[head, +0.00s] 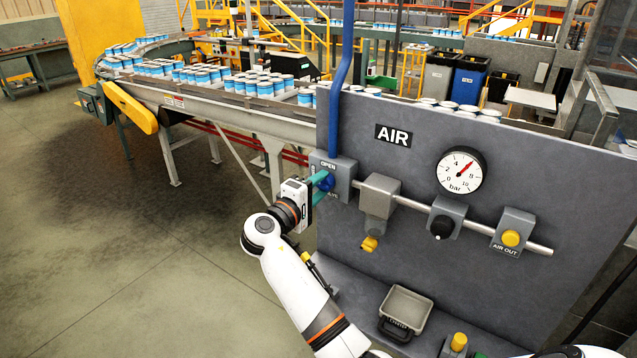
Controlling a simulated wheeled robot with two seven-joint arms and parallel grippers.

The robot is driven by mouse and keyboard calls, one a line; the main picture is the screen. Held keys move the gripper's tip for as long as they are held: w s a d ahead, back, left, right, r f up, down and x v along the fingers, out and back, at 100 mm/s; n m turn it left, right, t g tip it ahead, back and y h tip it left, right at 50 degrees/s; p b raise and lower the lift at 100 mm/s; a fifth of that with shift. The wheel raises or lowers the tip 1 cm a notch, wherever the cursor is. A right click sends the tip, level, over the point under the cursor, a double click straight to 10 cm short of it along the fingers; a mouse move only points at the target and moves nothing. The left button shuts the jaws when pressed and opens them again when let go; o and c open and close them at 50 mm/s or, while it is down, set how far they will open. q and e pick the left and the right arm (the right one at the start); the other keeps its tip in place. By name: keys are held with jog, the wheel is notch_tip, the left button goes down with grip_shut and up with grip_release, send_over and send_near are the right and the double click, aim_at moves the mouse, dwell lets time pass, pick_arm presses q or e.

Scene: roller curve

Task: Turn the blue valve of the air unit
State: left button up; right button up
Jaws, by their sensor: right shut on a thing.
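The air unit is a grey panel (450,230) with an AIR label. Its blue valve (327,183) sits on a grey box at the left end of the pipe, below the word OPEN. My right gripper (321,187) reaches the valve from the left, with its teal fingers shut on the knob, one above and one below. The fingers partly cover the valve, so its exact angle is hard to read. My left gripper is not in view.
A pressure gauge (461,171), a black knob (442,227) and a yellow AIR OUT button (511,238) are along the panel. A grey tray (405,311) lies on the ledge below. A conveyor with several cans (265,88) runs behind. The floor at left is clear.

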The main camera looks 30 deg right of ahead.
jog(key=shift+n, duration=0.3)
jog(key=o, duration=1)
jog(key=shift+w, duration=0.1)
jog(key=shift+b+v, duration=2.6)
jog(key=shift+v, duration=3.5)
jog(key=shift+f, duration=0.1)
